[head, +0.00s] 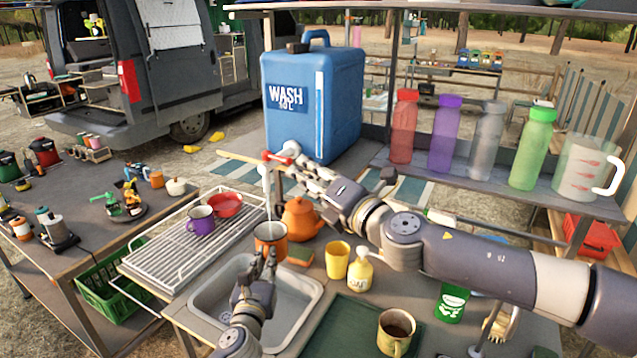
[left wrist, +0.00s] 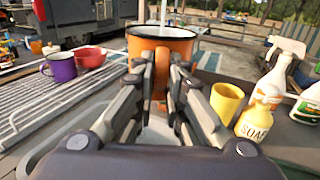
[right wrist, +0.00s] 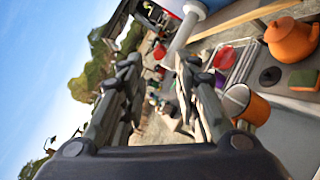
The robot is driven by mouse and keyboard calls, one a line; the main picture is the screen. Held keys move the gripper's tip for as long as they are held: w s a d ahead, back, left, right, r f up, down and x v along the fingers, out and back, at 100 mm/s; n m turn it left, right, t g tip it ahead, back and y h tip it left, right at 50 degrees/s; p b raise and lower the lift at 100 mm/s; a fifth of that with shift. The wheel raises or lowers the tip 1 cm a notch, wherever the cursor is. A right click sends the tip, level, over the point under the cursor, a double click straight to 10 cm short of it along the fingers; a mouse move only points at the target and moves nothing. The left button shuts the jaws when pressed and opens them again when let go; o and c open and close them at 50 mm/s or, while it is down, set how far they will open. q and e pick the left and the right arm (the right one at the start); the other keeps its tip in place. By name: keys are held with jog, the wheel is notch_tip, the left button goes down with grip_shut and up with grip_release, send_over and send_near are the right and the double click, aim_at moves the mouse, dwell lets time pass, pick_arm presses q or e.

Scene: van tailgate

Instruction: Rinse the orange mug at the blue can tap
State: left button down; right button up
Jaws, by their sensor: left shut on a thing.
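The orange mug (head: 270,236) is upright above the sink (head: 300,300). My left gripper (head: 262,262) is shut on its handle side; the mug (left wrist: 163,46) fills the space ahead of the fingers in the left wrist view. The blue can (head: 318,105) stands behind on the shelf. Its white tap (head: 265,172) with a red lever (head: 275,158) points down over the mug. A thin pale streak, apparently water, runs from tap to mug. My right gripper (head: 292,162) is at the lever, its fingers apart; contact is unclear. The right wrist view shows the tap (right wrist: 186,30) ahead and the mug (right wrist: 247,105) at right.
A drying rack (head: 170,250) with a purple mug (head: 200,220) and red bowl (head: 226,204) is left of the sink. An orange kettle (head: 301,220), sponge (head: 300,257), yellow cup (head: 337,260) and soap bottle (head: 359,272) stand close right. Several bottles line the shelf.

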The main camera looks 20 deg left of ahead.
aim_at(277, 159)
jog(key=v, duration=0.3)
dwell(0.5)
jog(key=c, duration=0.4)
jog(key=shift+s+a+f, duration=0.2)
jog(key=shift+s+a, duration=0.05)
jog(key=shift+s, duration=0.05)
grip_shut()
jog(key=s+a+f+m, duration=0.1)
jog(key=s+a+m, duration=0.2)
jog(key=s+m, duration=0.25)
jog(key=w+a+t, duration=0.1)
jog(key=w+a, duration=0.5)
jog(key=w, duration=0.2)
jog(key=shift+a+r, duration=0.3)
jog(key=shift+r, duration=0.05)
